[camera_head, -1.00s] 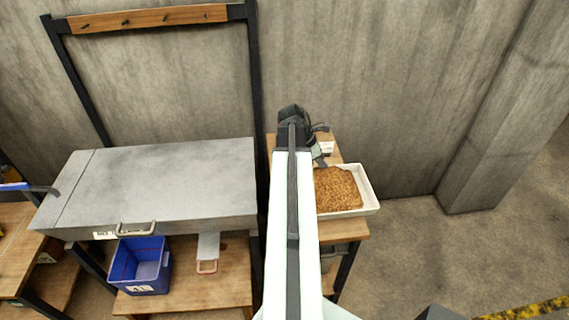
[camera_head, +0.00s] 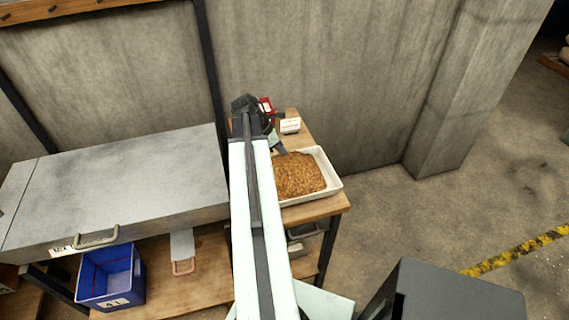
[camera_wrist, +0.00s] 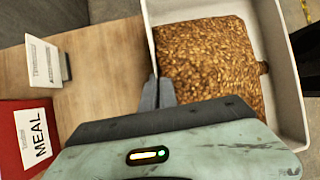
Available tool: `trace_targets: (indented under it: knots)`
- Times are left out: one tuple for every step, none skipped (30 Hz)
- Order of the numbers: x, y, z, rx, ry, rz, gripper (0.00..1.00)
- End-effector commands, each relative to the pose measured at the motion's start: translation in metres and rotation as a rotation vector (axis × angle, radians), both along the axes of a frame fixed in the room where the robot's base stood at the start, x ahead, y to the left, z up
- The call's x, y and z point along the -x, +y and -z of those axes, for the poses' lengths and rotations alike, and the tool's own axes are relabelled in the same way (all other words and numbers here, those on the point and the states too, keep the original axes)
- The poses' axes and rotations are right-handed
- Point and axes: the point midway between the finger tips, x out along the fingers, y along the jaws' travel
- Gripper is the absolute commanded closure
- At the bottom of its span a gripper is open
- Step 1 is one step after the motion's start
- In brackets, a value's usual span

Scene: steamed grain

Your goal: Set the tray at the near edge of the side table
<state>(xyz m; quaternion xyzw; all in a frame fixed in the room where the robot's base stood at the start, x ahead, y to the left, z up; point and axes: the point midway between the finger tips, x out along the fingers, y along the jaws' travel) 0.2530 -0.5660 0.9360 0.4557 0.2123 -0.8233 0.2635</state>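The white tray (camera_head: 335,182), full of brown grain (camera_head: 298,175), is on the wooden side table (camera_head: 318,209), over its right side. In the wrist view the tray's pale wall (camera_wrist: 294,112) surrounds the grain (camera_wrist: 215,60). My gripper (camera_wrist: 158,90) is at the tray's left wall, its fingertips close together with the wall between them. It looks shut on that wall. In the head view my arm covers the table's left part, and my gripper (camera_head: 272,140) shows only partly. I cannot tell whether the tray rests fully on the table.
A white card (camera_head: 290,125) and a red MEAL box (camera_wrist: 28,135) stand at the table's back. To the left are a grey metal chest (camera_head: 110,190) and a blue bin (camera_head: 112,278). A concrete wall is behind. Open floor (camera_head: 400,215) lies to the right.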

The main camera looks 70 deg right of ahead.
Motion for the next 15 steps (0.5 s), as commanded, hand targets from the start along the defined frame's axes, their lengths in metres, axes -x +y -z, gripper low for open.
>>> trace_targets:
  knots:
    - [0.0, 0.0, 0.007, 0.0, 0.002, -0.001, 1.0]
    - [0.0, 0.0, 0.011, 0.0, 0.002, -0.001, 1.0]
    - [0.0, 0.0, 0.018, 0.0, 0.002, 0.0, 1.0]
    - [0.0, 0.0, 0.023, 0.0, 0.002, -0.001, 1.0]
    - [0.0, 0.0, 0.028, 0.0, 0.002, -0.001, 1.0]
    - [0.0, 0.0, 0.034, 0.0, 0.003, -0.001, 1.0]
    - [0.0, 0.0, 0.037, 0.0, 0.003, -0.001, 1.0]
    - [0.0, 0.0, 0.038, 0.0, 0.003, -0.001, 1.0]
    - [0.0, 0.0, 0.038, 0.0, 0.003, -0.001, 1.0]
    - [0.0, 0.0, 0.037, 0.0, 0.003, -0.001, 1.0]
    - [0.0, 0.0, 0.036, 0.0, 0.003, -0.001, 1.0]
    - [0.0, 0.0, 0.035, 0.0, 0.003, -0.001, 1.0]
    - [0.0, 0.0, 0.034, 0.0, 0.003, -0.001, 1.0]
    - [0.0, 0.0, 0.034, 0.0, 0.002, -0.002, 1.0]
    - [0.0, 0.0, 0.034, 0.0, 0.002, -0.002, 1.0]
